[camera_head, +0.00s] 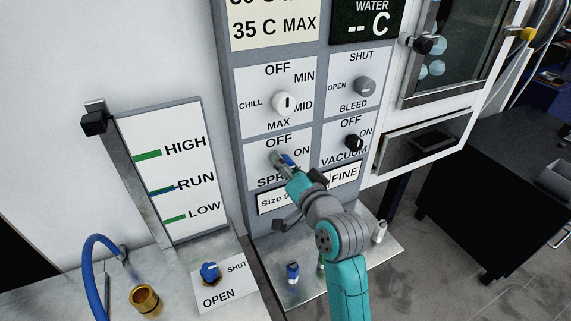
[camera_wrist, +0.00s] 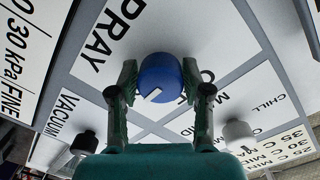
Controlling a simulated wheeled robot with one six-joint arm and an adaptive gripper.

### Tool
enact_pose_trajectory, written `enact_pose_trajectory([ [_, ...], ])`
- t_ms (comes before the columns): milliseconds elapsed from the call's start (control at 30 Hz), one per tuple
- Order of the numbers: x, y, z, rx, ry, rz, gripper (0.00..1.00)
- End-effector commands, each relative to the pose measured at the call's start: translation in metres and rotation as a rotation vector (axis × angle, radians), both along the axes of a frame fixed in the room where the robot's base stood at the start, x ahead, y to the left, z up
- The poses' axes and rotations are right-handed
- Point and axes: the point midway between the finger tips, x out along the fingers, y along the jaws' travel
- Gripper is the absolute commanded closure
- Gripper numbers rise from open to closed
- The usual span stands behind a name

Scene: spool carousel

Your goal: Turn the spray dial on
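The spray dial is a blue round knob with a white pointer mark, large in the middle of the wrist view (camera_wrist: 163,72). In the head view (camera_head: 287,159) it is mostly covered by my gripper (camera_head: 284,164). My gripper in the wrist view (camera_wrist: 160,80) has one finger on each side of the dial, and both appear to press against it. The white mark points down and slightly left in the wrist view, about toward the panel's ON side. The OFF label (camera_head: 279,141) is above the dial and the ON label (camera_head: 301,152) to its upper right.
A white chill dial (camera_head: 284,103) is above, a grey bleed dial (camera_head: 364,87) at upper right and a black vacuum dial (camera_head: 354,142) to the right. A metal shelf (camera_head: 305,292) with small fittings is below. A blue valve (camera_head: 210,270) stands at lower left.

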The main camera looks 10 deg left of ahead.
Motion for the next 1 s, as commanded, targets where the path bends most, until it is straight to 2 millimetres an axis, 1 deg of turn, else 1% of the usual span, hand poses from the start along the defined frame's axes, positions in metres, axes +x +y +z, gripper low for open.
enact_pose_trajectory([
  [333,0.0,0.0,0.0,0.0,-0.002,0.0,0.32],
  [467,-0.006,-0.004,0.001,0.0,-0.002,0.0,0.32],
  [567,-0.016,-0.011,0.001,0.0,-0.002,0.0,0.32],
  [800,-0.055,-0.038,0.002,-0.001,-0.001,-0.001,0.32],
  [1000,-0.083,-0.057,0.003,-0.001,0.0,-0.002,0.32],
])
